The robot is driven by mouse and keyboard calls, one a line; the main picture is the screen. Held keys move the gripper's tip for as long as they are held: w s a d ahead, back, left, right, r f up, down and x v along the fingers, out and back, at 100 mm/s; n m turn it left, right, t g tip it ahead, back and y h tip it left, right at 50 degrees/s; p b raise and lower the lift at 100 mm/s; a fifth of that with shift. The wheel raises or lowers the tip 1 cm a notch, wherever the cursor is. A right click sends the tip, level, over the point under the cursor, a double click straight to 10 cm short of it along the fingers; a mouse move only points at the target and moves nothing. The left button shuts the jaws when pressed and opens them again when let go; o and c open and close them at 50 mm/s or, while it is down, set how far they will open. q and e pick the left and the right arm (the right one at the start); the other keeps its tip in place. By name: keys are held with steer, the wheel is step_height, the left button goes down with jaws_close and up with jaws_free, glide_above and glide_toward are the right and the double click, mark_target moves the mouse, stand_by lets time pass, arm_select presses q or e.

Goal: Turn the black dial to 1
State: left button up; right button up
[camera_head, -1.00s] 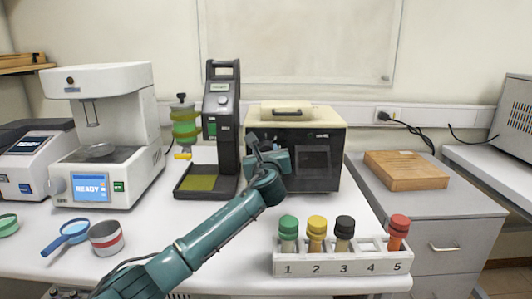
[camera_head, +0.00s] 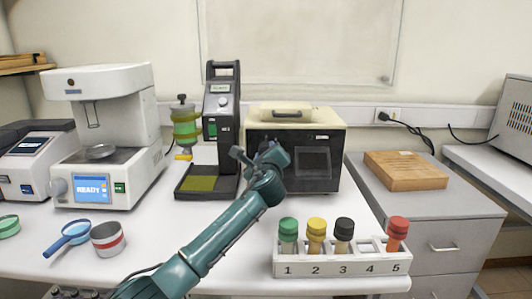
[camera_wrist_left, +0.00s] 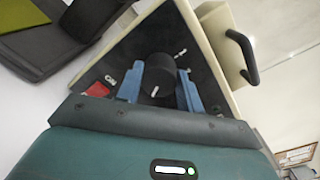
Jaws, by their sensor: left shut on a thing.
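The black dial (camera_wrist_left: 161,68) is on the dark front panel of a box with a cream lid (camera_head: 296,115). In the left wrist view the two blue fingers of my left gripper (camera_wrist_left: 158,87) are on either side of the dial, shut on it. A short white mark shows on the dial's near edge, and a white mark is on the panel beyond it. In the head view my left gripper (camera_head: 257,160) is against the left part of the box front and hides the dial. I cannot read the dial's number. My right gripper is not in view.
A red switch (camera_wrist_left: 97,90) is beside the dial. A tall black instrument (camera_head: 221,125) stands just left of the box. A white rack (camera_head: 343,267) with several capped tubes stands at the front right. A white machine (camera_head: 105,135) stands at the left.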

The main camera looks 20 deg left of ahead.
arm_select(q)
steer(key=shift+n+h+b, duration=0.6)
steer(key=shift+n+b, duration=2.1)
steer(key=shift+n, duration=12)
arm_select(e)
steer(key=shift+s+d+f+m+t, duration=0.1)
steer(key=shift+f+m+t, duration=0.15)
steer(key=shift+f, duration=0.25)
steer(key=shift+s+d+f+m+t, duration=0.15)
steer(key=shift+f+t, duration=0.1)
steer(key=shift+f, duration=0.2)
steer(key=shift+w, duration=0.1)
arm_select(q)
steer(key=o, duration=1)
steer(key=shift+f, duration=0.1)
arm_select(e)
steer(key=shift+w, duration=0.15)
